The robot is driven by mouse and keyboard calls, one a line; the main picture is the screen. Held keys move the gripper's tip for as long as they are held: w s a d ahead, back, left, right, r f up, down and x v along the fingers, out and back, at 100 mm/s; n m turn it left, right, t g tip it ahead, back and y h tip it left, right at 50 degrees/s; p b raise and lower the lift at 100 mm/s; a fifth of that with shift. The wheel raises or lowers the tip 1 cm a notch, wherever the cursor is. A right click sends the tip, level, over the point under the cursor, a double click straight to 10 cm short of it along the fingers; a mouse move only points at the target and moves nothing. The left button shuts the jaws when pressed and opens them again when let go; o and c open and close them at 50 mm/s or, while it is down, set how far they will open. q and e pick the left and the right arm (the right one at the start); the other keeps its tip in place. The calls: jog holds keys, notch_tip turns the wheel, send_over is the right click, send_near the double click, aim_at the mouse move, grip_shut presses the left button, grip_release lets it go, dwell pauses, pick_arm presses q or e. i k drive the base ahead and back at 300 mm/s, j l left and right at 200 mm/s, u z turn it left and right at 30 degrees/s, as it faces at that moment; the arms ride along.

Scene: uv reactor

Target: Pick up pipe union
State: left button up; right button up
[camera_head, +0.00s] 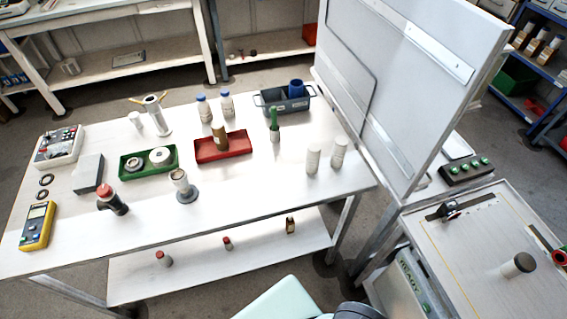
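I cannot tell for sure which piece is the pipe union. A grey cylindrical fitting on a round dark base (182,187) stands upright near the table's front. A black angled fitting with a red cap (112,200) is to its left. A green tray (125,175) behind them holds round metal pieces, one a pale ring-like fitting (161,156). A red tray (229,153) holds an upright brown cylinder (219,135). Neither of my grippers shows in the head view.
The white table (250,205) also bears a yellow meter (38,226), a grey block (88,173), two white cylinders (313,159) and a dark grey bin (268,103). A large upright panel (400,90) borders its right side. The front middle of the tabletop is clear.

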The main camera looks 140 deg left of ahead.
aim_at(187, 193)
jog(key=z, duration=3.7)
